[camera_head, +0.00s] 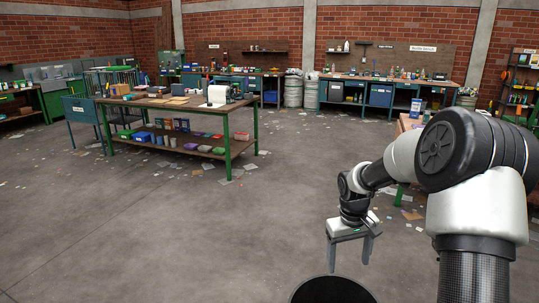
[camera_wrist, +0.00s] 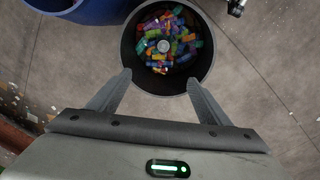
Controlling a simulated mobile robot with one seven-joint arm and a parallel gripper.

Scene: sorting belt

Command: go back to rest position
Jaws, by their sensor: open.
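My gripper (camera_head: 347,254) hangs from my arm at the lower right of the head view, fingers pointing down. In the wrist view my gripper (camera_wrist: 158,92) shows its two grey fingers spread apart with nothing between the tips. It is above a dark round bin (camera_wrist: 209,82), which holds many small coloured pieces (camera_wrist: 181,24) and one round silvery item (camera_wrist: 164,46). In the head view only the top of the dark bin (camera_head: 332,290) shows at the bottom edge, close under the fingers.
A blue round bin (camera_wrist: 95,13) stands next to the dark bin. A green-legged workbench (camera_head: 180,102) is at left, and more benches (camera_head: 385,80) line the brick wall. A wooden table (camera_head: 411,124) is partly behind my arm. The middle floor is open, with scattered paper scraps.

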